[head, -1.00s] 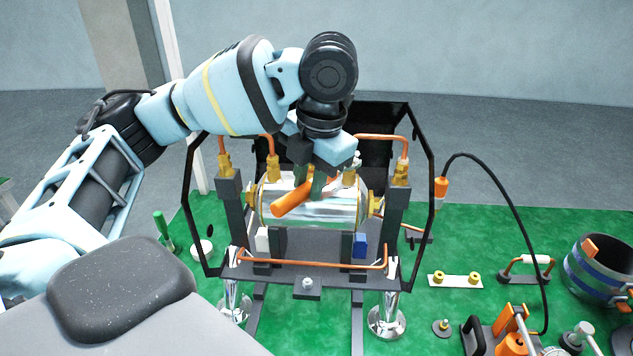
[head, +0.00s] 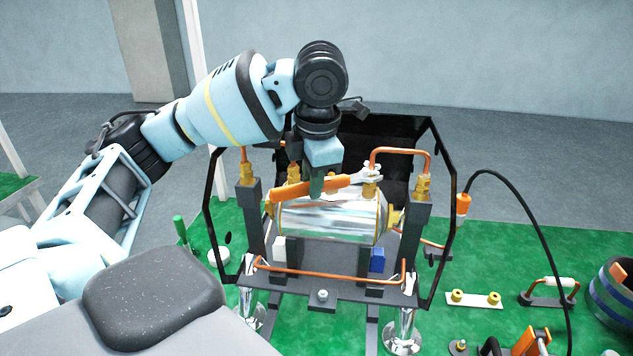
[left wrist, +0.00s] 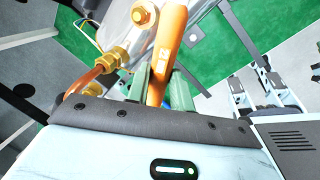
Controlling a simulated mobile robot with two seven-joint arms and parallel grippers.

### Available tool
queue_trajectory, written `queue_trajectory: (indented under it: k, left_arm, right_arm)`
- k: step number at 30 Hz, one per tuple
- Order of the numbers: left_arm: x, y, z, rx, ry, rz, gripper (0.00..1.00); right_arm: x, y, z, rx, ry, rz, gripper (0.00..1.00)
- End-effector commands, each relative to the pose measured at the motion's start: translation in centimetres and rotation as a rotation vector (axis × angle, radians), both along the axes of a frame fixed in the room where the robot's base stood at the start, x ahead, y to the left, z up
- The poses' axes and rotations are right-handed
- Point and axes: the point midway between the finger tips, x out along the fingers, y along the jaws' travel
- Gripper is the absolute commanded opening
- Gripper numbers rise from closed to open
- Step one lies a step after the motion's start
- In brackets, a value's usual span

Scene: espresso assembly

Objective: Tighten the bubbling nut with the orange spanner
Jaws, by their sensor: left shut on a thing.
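The orange spanner (head: 296,190) lies roughly level above the polished boiler (head: 330,219). Its metal jaw end points right, at the brass fitting (head: 370,174) on the boiler's upper right, where white bubbles or froth seem to show. I cannot tell whether the jaw sits around the nut. My left gripper (head: 316,188) is shut on the spanner's handle from above. In the left wrist view the orange handle (left wrist: 165,60) runs between the green fingers (left wrist: 160,95), beside a brass nut (left wrist: 141,15) on the boiler. The spanner's jaw is out of that view. My right gripper is not seen.
A black frame (head: 447,200) surrounds the boiler, with copper pipes (head: 400,153) close to the spanner. On the green mat (head: 470,245) to the right lie a plate with two brass fittings (head: 474,299), a handled part (head: 548,292) and a blue-striped vessel (head: 611,290).

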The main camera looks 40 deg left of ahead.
Motion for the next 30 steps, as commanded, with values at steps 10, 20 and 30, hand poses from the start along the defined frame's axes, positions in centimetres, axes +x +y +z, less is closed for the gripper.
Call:
queue_trajectory:
  k: [10, 20, 30]
  left_arm:
    - [0.2, 0.4, 0.1, 0.001, -0.002, -0.043, 0.0]
    - [-1.2, 1.3, 0.1, 0.001, -0.002, -0.04, 0.0]
    - [-2.9, 2.2, 0.0, 0.002, -0.001, -0.04, 0.0]
  right_arm:
    - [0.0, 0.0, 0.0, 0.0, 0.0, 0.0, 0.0]
    - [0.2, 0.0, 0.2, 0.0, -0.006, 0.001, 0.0]
    - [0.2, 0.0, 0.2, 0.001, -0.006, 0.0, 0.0]
